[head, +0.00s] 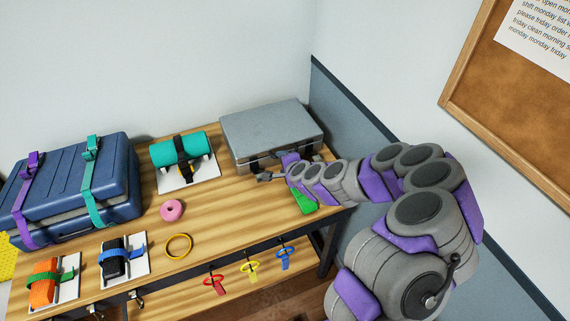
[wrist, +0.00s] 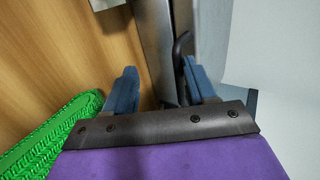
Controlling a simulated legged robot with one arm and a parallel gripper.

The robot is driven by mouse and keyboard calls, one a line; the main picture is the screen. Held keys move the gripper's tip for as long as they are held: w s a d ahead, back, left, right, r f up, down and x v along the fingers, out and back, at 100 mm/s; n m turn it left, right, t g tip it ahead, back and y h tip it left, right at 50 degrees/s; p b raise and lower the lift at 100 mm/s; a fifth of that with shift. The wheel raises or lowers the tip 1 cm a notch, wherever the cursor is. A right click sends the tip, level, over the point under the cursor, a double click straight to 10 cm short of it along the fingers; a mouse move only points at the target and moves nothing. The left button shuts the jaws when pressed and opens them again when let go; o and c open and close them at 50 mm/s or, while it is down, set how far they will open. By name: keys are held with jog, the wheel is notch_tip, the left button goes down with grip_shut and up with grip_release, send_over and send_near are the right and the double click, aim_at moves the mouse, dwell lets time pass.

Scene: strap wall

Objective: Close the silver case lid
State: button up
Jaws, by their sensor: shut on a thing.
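The silver case (head: 265,132) sits at the back right of the wooden table, its lid lying down over its body; I cannot tell whether the lid is fully shut. My gripper (head: 282,168) is at the case's front side, near its dark handle. In the wrist view, the blue fingers of my gripper (wrist: 160,88) stand apart on either side of the case's metal edge (wrist: 155,40) and the black bent handle (wrist: 180,65). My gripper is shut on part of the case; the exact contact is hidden.
A green textured block (head: 303,202) lies close beside my gripper. A teal strapped roll (head: 170,150) stands left of the case. A blue suitcase (head: 70,185), pink ring (head: 172,210) and yellow ring (head: 179,247) are farther left. The wall (head: 345,115) is close on the right.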

jog(key=shift+s+a+f, duration=0.1)
jog(key=shift+s+f, duration=0.05)
jog(key=shift+f, duration=0.25)
jog(key=shift+s+a+f, duration=0.1)
jog(key=shift+s+f, duration=0.05)
jog(key=shift+f, duration=0.25)
jog(key=o, duration=1)
jog(key=shift+w, duration=0.15)
jog(key=shift+c, duration=0.2)
jog(key=shift+w, duration=0.1)
jog(key=shift+c, duration=0.4)
jog(key=shift+r, duration=0.2)
jog(key=shift+c, duration=0.7)
